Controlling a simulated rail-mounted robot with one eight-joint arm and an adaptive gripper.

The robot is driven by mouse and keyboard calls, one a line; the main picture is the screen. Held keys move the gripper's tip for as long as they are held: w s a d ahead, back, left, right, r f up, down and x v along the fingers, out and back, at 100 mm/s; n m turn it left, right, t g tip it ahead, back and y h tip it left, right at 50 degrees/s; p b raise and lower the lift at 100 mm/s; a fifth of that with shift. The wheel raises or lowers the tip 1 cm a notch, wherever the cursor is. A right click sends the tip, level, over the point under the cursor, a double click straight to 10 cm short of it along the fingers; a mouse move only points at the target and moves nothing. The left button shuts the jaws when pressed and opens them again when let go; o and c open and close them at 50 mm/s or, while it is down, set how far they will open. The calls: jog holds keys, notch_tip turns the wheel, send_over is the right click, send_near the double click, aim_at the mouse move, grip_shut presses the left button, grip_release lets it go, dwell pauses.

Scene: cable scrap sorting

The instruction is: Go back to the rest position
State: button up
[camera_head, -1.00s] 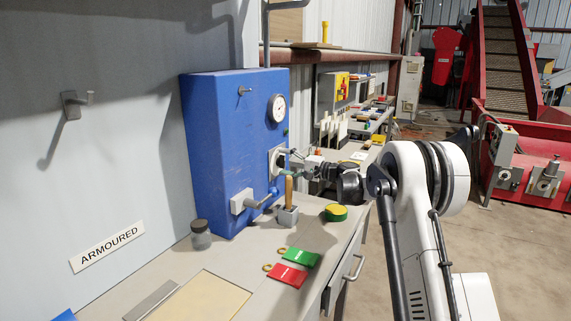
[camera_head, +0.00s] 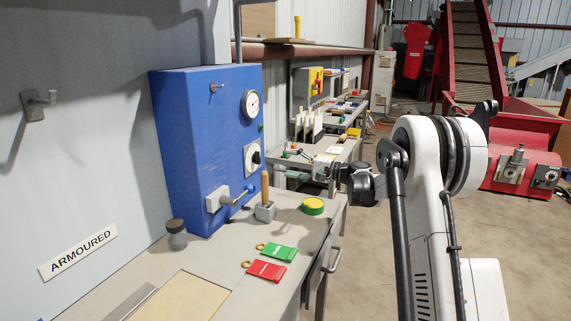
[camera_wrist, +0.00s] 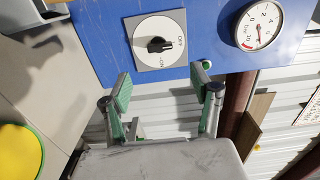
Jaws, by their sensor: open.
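My gripper (camera_head: 290,163) is open and empty at the end of my outstretched arm, to the right of the blue cabinet (camera_head: 190,140). In the wrist view its two green-padded fingers (camera_wrist: 161,84) stand apart with nothing between them. The rotary switch (camera_head: 252,155) on the cabinet face is clear of the fingers. In the wrist view the switch's black knob (camera_wrist: 158,44) sits on a white dial marked OFF and ON, just beyond the fingertips. I cannot tell which mark the knob points to.
A gauge (camera_head: 251,103) and a lever (camera_head: 228,197) are on the cabinet. The bench (camera_head: 215,262) holds a wooden-handled tool (camera_head: 265,207), a yellow-green roll (camera_head: 313,206), red and green tags (camera_head: 266,270) and a dark-lidded jar (camera_head: 176,235). Open floor (camera_head: 365,260) lies right of the bench.

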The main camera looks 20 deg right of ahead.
dwell(0.4)
jog(key=s+a+r+n+g+h+p, duration=0.1)
jog(key=s+a+r+h, duration=0.2)
jog(key=s, duration=0.4)
jog(key=s+a+r+n+g+h+p, duration=0.1)
jog(key=s+a+r+g, duration=0.1)
jog(key=s+a, duration=0.45)
jog(key=s+a+r+n+g+h+p, duration=0.1)
jog(key=s+a+r+h, duration=0.15)
jog(key=s, duration=0.55)
jog(key=s+d+f+n+h+p, duration=0.1)
jog(key=s+f+n+h, duration=0.1)
jog(key=s, duration=1.3)
jog(key=s+d+f+n+h+p, duration=0.1)
jog(key=s+h, duration=0.4)
jog(key=s, duration=1.1)
jog(key=shift+s+d+f+n+p, duration=0.2)
jog(key=shift+d+f+n+p, duration=0.25)
jog(key=shift+f+n, duration=0.75)
jog(key=shift+f, duration=0.15)
jog(key=shift+c, duration=0.3)
